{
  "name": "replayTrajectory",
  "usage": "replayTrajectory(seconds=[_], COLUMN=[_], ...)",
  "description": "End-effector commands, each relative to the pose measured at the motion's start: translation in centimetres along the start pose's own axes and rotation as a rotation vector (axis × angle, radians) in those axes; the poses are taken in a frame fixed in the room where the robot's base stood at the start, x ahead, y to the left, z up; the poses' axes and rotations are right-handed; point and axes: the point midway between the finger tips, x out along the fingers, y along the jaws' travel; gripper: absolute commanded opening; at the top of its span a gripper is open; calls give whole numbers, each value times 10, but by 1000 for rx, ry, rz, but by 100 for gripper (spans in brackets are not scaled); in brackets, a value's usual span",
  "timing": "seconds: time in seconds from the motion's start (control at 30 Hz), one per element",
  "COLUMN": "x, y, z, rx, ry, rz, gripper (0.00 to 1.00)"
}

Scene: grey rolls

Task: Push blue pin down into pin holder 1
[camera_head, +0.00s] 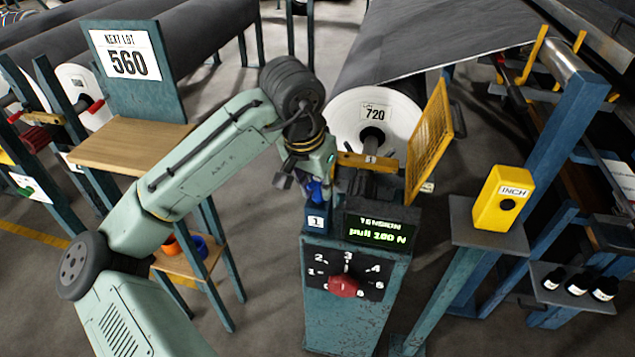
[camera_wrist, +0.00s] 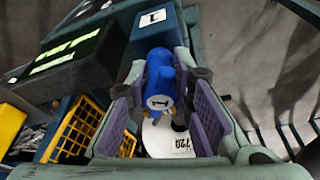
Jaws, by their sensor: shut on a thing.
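The blue pin (camera_head: 316,190) is between the fingers of my gripper (camera_head: 308,184), right above pin holder 1 (camera_head: 316,219) on top of the console. In the wrist view the pin (camera_wrist: 160,82) points away from the camera, with the purple-padded fingers of my gripper (camera_wrist: 162,72) shut on it at the tips. Pin holder 1 (camera_wrist: 165,35) is a dark blue block with a white "1" label, just beyond the pin. The pin's lower end is hidden, so I cannot tell how deep it sits in the holder.
The tension display (camera_head: 380,229), reading "pull 100 N", stands right beside the holder. A red knob (camera_head: 343,286) is on the console front. An orange bar (camera_head: 366,161) and a yellow mesh guard (camera_head: 427,140) are close behind, by the white-ended roll labelled 720 (camera_head: 345,124).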

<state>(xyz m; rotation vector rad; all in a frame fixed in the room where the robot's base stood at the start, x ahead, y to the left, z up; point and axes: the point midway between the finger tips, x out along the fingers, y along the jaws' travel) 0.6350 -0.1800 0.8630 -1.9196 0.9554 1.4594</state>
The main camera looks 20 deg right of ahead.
Motion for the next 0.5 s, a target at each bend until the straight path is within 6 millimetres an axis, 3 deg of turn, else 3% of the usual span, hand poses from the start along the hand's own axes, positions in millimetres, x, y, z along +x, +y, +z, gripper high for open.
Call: replayTrajectory(seconds=[0.5], x=[6], y=[0], z=[2], rx=[0], ry=[0], rz=[0], gripper=[0])
